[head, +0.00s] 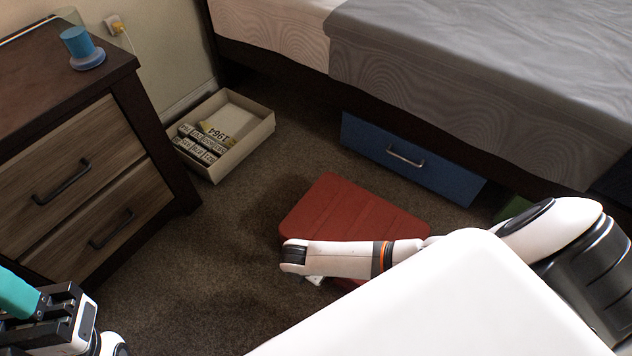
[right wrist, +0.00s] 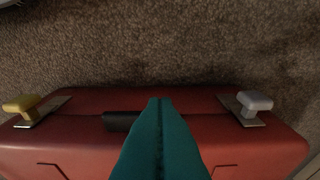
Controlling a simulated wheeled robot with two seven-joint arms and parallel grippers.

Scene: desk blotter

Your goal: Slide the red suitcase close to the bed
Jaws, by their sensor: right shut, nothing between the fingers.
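The red suitcase (head: 345,207) lies on the carpet in the middle of the head view, a short gap from the bed (head: 450,70). My right arm crosses over its near part and hides it. In the right wrist view, the suitcase's side (right wrist: 75,128) shows a black handle (right wrist: 118,121), a gold latch (right wrist: 24,106) and a silver latch (right wrist: 252,104). My right gripper (right wrist: 160,101) is shut and empty, its teal fingers in front of the handle; contact cannot be told. My left gripper (head: 15,295) is at the lower left, away from the suitcase; its fingertips are cut off.
A blue drawer (head: 400,158) with a metal handle sits under the bed. A cream box (head: 262,125) with several printed items stands by the wall. A wooden dresser (head: 70,165) with a blue candle-like object (head: 78,42) is at left. Carpet (head: 215,260) left of the suitcase is clear.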

